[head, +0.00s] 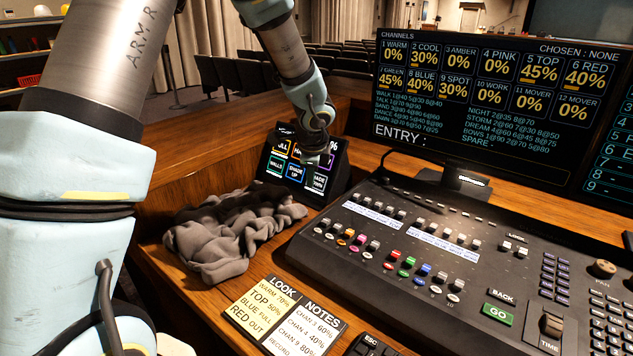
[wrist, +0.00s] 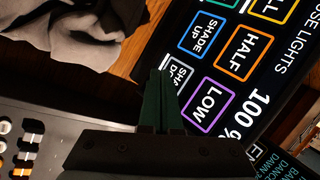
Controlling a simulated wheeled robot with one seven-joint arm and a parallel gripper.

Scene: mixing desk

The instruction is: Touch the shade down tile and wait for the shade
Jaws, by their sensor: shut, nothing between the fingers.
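The touch panel (head: 268,176) stands tilted at the back left of the desk and shows bright-outlined tiles. Its shade down tile (head: 321,183) is at the lower right, partly hidden by my gripper (head: 322,160). In the wrist view the shade down tile (wrist: 181,72) has a pale outline, and my gripper (wrist: 161,74) covers part of its text. My fingers are shut and empty, with the tips over or very near that tile. I cannot tell whether they touch it. The shade up tile (wrist: 203,34) is beside it. I cannot pick out the shade itself.
A crumpled grey cloth (head: 225,235) lies left of the panel's front. The mixing console (head: 400,245) fills the right, with a monitor (head: 480,90) behind it. A look notes card (head: 285,312) lies in front. The low tile (wrist: 208,104) borders the shade down tile.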

